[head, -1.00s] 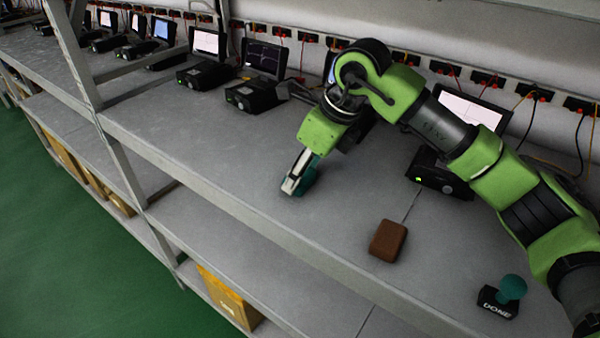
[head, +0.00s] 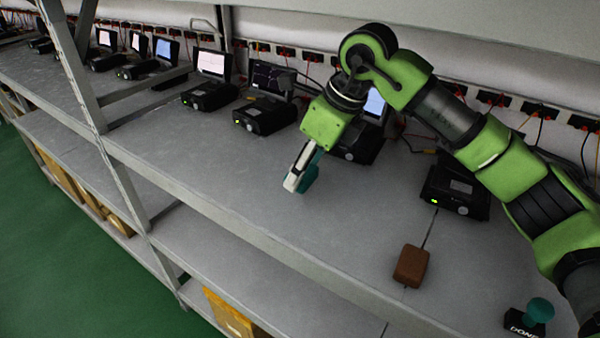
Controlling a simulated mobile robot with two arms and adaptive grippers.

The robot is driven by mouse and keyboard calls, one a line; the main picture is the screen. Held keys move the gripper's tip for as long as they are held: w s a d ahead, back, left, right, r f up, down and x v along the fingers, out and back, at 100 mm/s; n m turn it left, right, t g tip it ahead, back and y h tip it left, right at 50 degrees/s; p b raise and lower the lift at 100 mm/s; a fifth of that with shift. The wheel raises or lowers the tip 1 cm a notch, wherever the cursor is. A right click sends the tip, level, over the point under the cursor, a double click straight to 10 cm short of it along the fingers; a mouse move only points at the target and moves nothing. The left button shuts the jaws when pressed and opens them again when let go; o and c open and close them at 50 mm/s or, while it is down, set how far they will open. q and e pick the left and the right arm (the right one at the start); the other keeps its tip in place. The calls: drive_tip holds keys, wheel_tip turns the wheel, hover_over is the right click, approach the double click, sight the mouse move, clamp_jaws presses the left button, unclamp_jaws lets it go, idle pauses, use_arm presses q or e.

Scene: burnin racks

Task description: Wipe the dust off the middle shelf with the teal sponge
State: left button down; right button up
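The middle shelf (head: 225,165) is a long grey board running from the far left to the lower right. Pale, dusty-looking mottling shows on parts of it. My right gripper (head: 301,184) points down at the shelf, shut on the teal sponge (head: 310,178). The sponge is partly hidden behind the fingers. It is low at the shelf surface; I cannot tell if it touches. My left gripper is not in view.
A brown block (head: 411,266) lies near the front right. A black DONE stand with a teal knob (head: 540,310) is at the lower right. Black devices with screens (head: 264,112) line the back, with cables and sockets behind. A rack post (head: 75,70) stands at left.

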drive_tip(key=shift+w+a+r+p, duration=0.15)
drive_tip(key=shift+r+p, duration=0.2)
drive_tip(key=shift+r, duration=0.9)
